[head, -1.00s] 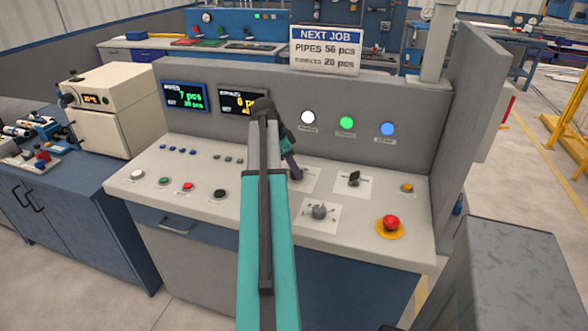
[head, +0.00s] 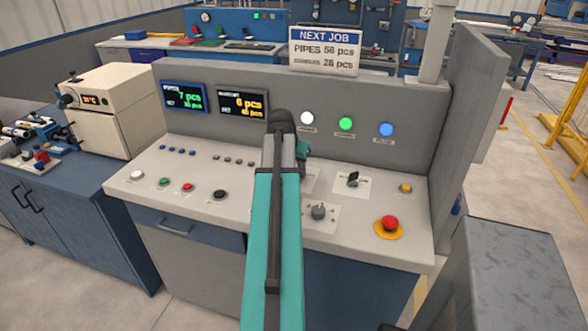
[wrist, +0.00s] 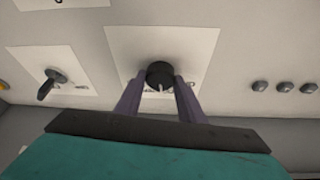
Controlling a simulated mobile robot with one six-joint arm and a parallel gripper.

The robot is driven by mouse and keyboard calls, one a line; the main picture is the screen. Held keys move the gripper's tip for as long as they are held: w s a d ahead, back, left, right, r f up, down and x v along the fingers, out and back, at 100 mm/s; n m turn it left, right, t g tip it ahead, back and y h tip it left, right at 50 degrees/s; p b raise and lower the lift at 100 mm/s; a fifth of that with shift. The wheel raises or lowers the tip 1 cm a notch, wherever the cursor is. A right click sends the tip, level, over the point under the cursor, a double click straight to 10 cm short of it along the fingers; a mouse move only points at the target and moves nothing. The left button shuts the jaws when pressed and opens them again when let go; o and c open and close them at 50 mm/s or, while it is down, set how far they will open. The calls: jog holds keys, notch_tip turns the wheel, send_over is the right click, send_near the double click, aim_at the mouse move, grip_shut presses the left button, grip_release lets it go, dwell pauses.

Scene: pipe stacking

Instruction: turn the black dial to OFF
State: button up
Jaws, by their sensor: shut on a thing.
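The black dial (wrist: 160,72) is round and sits on a white plate (wrist: 192,45) in the wrist view. A white mark shows on its near edge, pointing toward the bottom of the picture. Dark lettering on the plate below the dial is partly covered and cannot be read. My gripper (wrist: 159,82) has its two purple fingers on either side of the dial, shut on it. In the head view my arm hides the dial and the fingertips; only part of the dial's white plate (head: 312,178) shows.
A black switch (head: 352,179) and a grey knob (head: 318,211) are close by on the console (head: 165,190). A red emergency button (head: 389,224) is at the right. Small grey buttons (wrist: 284,87) lie beside the plate. The upright panel (head: 400,150) rises behind.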

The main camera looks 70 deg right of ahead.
jog(key=n, duration=0.2)
jog(key=n+t, duration=0.1)
jog(key=n, duration=0.1)
jog(key=n+t+p, duration=0.1)
jog(key=n, duration=0.1)
jog(key=shift+s+d+y, duration=0.1)
jog(key=shift+s+y, duration=0.2)
jog(key=shift+n+t+y, duration=0.5)
jog(key=shift+n+t, duration=0.3)
jog(key=shift+n, duration=1.5)
jog(key=o, duration=1)
jog(key=shift+s, duration=0.1)
jog(key=shift+o, duration=0.2)
jog(key=shift+r, duration=0.1)
jog(key=b+v, duration=0.2)
jog(key=v, duration=1.1)
jog(key=shift+s+r, duration=0.2)
jog(key=shift+r, duration=0.05)
